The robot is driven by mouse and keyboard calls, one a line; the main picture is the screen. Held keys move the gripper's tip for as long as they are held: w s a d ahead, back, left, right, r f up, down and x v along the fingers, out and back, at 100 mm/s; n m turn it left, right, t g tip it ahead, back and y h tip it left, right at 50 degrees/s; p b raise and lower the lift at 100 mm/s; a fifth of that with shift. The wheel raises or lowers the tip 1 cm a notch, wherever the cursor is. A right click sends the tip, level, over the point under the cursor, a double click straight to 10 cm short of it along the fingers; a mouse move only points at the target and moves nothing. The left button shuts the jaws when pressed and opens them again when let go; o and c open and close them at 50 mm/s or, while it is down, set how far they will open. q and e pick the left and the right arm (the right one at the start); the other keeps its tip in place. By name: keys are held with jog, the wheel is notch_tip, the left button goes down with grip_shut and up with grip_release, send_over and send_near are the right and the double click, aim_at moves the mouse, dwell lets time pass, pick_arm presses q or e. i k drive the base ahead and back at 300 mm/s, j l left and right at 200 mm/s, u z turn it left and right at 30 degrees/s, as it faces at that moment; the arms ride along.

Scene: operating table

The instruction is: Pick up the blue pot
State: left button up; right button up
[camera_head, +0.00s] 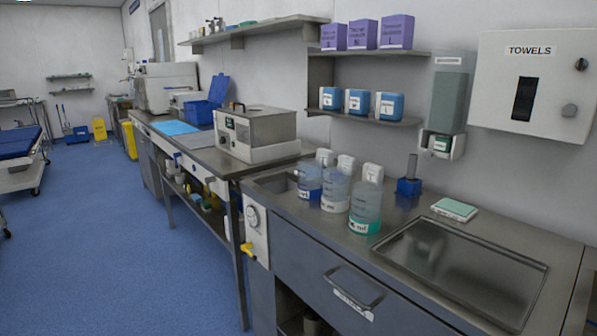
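Two things on the steel counter could be the blue pot, and I cannot tell which is meant. One is a clear tub with a dark blue lower part (309,184), standing at the back left of a group of tubs. The other is a small square blue holder (409,187) with a grey upright piece in it, standing alone near the wall. Neither of my grippers is in view.
Clear tubs with white labels (335,192) and a green-based tub (365,207) stand close beside the blue-based one. White-capped bottles (372,174) are behind them. A green-and-white pad (454,209) and a recessed steel basin (460,265) lie to the right.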

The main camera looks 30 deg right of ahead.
aim_at(310, 185)
jog(key=i+j+z, duration=0.1)
jog(key=i+z, duration=0.4)
jog(key=i+j+z, duration=0.15)
jog(key=z, duration=0.3)
jog(key=i+j+z, duration=0.5)
jog(key=k+l, duration=0.1)
